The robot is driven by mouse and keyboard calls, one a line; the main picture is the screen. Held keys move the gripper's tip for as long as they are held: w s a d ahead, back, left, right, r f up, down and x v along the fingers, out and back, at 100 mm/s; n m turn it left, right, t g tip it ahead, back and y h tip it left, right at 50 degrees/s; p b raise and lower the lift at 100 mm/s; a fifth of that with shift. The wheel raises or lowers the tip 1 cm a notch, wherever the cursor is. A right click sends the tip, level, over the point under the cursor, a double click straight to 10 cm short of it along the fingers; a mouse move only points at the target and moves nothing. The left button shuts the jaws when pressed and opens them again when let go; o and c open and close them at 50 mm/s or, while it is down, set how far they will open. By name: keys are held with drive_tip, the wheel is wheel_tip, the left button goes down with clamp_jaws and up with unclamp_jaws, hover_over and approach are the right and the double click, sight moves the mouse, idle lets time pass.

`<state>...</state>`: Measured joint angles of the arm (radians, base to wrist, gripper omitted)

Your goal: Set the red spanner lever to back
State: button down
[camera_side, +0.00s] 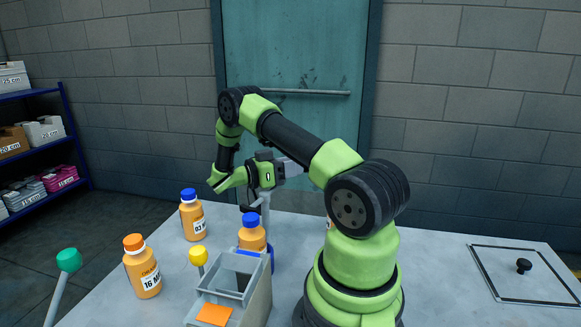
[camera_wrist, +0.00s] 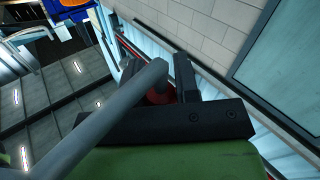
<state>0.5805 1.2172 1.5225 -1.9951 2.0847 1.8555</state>
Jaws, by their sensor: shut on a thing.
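The red spanner lever shows in the wrist view as a grey shaft (camera_wrist: 108,125) running up from the lower left, with a bit of red (camera_wrist: 160,97) between the jaws. My gripper (camera_wrist: 158,76) has one black finger on each side of it and is shut on it. In the side view my gripper (camera_side: 251,207) is behind the bottles, above the far part of the table. A grey shaft (camera_side: 265,215) stands beside it. The red part is hidden there, so I cannot tell the lever's exact setting.
Orange bottles (camera_side: 143,275) stand at the left and middle of the table. A yellow-knobbed lever (camera_side: 198,256) and a grey box (camera_side: 259,300) are in front. A green-knobbed lever (camera_side: 68,261) is at far left. A black-knobbed lid panel (camera_side: 523,267) lies right.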

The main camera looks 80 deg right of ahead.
drive_tip(key=shift+w, duration=0.1)
drive_tip(key=w+a+n+t+h, duration=0.1)
drive_tip(key=w+n+t+h, duration=0.5)
drive_tip(key=t, duration=0.9)
drive_tip(key=shift+w+n+h, duration=0.3)
drive_tip(key=shift+w+n, duration=1.1)
drive_tip(key=shift+n, duration=1)
drive_tip(key=c, duration=0.9)
unclamp_jaws()
drive_tip(key=shift+o, duration=0.2)
drive_tip(key=shift+a, duration=0.1)
drive_tip(key=a, duration=0.9)
drive_tip(key=shift+s+a, duration=0.3)
drive_tip(key=shift+a, duration=0.1)
